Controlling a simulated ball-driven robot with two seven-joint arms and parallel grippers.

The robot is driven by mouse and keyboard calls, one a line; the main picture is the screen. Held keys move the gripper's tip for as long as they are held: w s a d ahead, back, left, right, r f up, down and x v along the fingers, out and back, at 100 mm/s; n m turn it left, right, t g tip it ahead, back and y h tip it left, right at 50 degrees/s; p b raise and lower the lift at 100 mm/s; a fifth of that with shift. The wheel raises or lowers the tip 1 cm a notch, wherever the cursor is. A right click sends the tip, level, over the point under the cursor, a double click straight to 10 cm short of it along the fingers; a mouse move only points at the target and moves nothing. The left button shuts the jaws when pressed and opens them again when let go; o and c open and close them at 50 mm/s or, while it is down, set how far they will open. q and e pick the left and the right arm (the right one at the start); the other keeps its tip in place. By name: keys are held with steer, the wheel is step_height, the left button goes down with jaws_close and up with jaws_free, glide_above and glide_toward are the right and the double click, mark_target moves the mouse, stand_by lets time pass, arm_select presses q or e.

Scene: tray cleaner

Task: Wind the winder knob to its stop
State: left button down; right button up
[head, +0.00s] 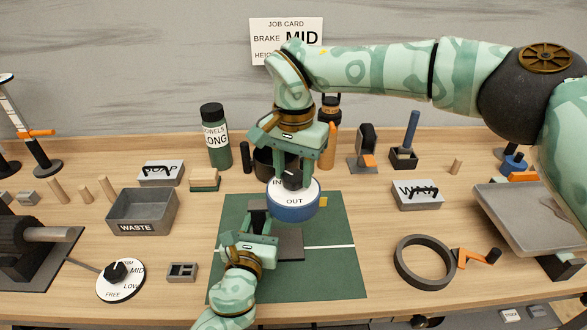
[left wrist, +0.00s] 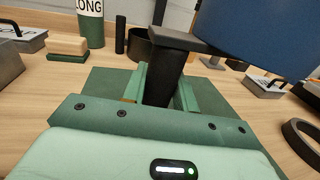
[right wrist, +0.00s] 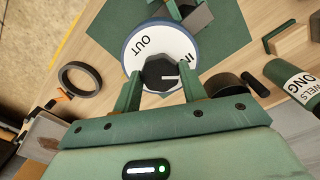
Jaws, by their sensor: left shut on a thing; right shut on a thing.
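The winder (head: 292,213) is a blue drum with a white top face marked IN and OUT, above the green mat. Its black faceted knob (right wrist: 160,73) shows in the right wrist view, with a white line pointing toward the IN side. My right gripper (head: 292,182) comes from above and is shut on the knob, one finger on each side. My left gripper (head: 258,225) is low in front of the drum, shut on a dark upright grip (left wrist: 165,78) with a flat top. The drum (left wrist: 255,35) looms at upper right in the left wrist view. The grip's lower end is hidden.
The green mat (head: 340,275) has a dark block in the middle. A waste bin (head: 142,212) and a brake dial (head: 120,280) are left; a dark ring (head: 425,262) and grey tray (head: 530,215) are right. A green bottle (head: 216,135) and a dark cup (right wrist: 222,85) stand behind.

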mark_target(294, 175)
steer(key=shift+w+n, duration=0.1)
steer(key=shift+n, duration=0.9)
steer(key=o, duration=1)
steer(key=shift+c, duration=0.2)
steer(key=shift+r, duration=0.15)
step_height(294, 175, up, 12)
